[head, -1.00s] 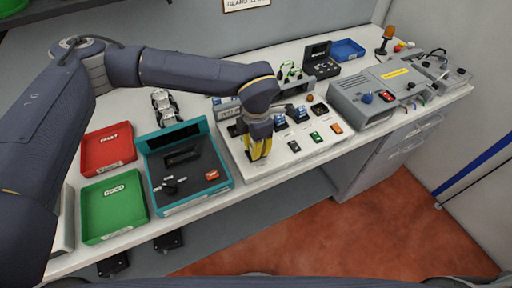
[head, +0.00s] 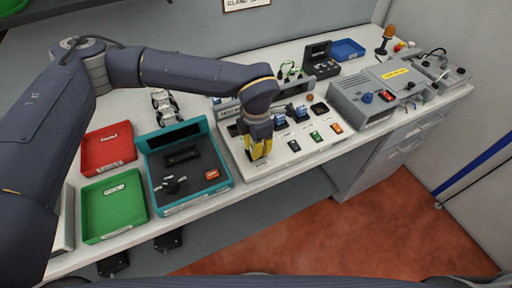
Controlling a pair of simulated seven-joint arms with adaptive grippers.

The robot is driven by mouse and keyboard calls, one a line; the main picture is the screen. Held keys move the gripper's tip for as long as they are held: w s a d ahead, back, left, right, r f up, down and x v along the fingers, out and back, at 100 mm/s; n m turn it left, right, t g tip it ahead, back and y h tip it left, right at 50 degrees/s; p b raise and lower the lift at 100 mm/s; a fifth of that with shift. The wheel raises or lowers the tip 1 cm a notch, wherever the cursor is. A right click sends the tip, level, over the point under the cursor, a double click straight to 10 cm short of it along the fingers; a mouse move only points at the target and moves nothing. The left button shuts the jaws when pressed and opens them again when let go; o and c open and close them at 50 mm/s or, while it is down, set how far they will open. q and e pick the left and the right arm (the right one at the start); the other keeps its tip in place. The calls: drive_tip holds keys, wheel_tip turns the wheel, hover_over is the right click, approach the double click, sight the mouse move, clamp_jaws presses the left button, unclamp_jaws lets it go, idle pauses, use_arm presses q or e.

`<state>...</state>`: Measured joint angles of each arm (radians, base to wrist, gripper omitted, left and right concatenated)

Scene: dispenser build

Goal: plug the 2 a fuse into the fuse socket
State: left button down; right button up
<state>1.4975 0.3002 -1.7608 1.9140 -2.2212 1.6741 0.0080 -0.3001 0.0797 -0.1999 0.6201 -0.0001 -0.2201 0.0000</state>
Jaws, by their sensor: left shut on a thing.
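My left gripper (head: 261,150) points down over the front left part of the white parts panel (head: 285,157). Its yellow fingers are shut on a small part that they mostly hide, which I take to be the 2 a fuse. I cannot tell whether that part touches the panel. The fuse socket cannot be picked out for sure. The teal-rimmed box (head: 193,200) to the left has a dark inside with a black slotted block (head: 181,156), a round black piece and a red piece (head: 212,174). My right gripper is not in view.
A red tray (head: 108,158) and a green tray (head: 112,222) stand left of the teal box. Black, green and orange parts sit on the panel right of the gripper, with blue parts behind. A grey machine (head: 378,97) stands farther right.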

use_arm(q)
drive_tip(key=shift+f, duration=0.3)
drive_tip(key=c, duration=1.6)
unclamp_jaws()
drive_tip(key=shift+s, duration=0.1)
drive_tip(key=o, duration=0.4)
drive_tip(key=o, duration=0.5)
drive_tip(key=shift+r, duration=0.1)
drive_tip(key=shift+r, duration=0.15)
drive_tip(key=shift+r, duration=3.4)
